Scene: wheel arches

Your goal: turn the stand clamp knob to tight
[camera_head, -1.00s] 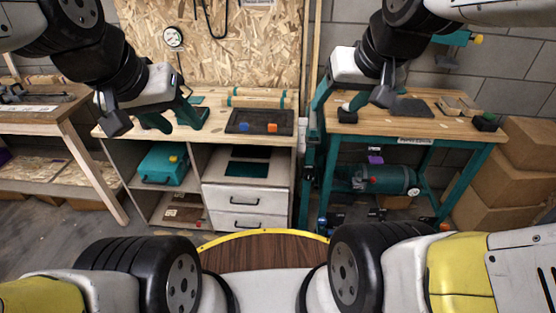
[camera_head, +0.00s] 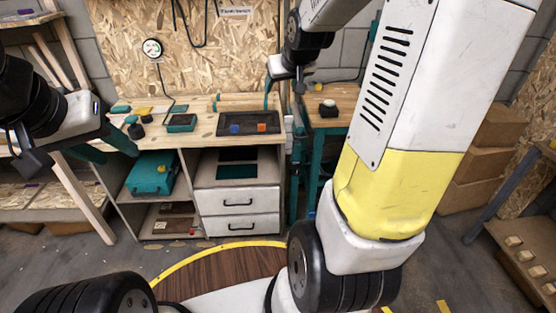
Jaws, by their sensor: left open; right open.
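I cannot pick out the stand clamp knob for certain. A teal upright (camera_head: 297,170) stands between the two benches, partly hidden by my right arm and gripper. My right gripper (camera_head: 279,100) is open, in front of the right end of the left bench and near the top of this upright. It looks empty. My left gripper (camera_head: 106,148) is open and empty at the left end of that bench, its teal fingers pointing down and right. A small dark round piece with a pale top (camera_head: 328,108) sits on the right bench (camera_head: 345,119).
The wooden bench (camera_head: 205,137) holds a dark tray (camera_head: 248,123) with a blue and an orange block. A teal case (camera_head: 153,174) and drawers (camera_head: 238,201) are below. Cardboard boxes (camera_head: 484,160) stand at right. My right arm hides much of the right bench.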

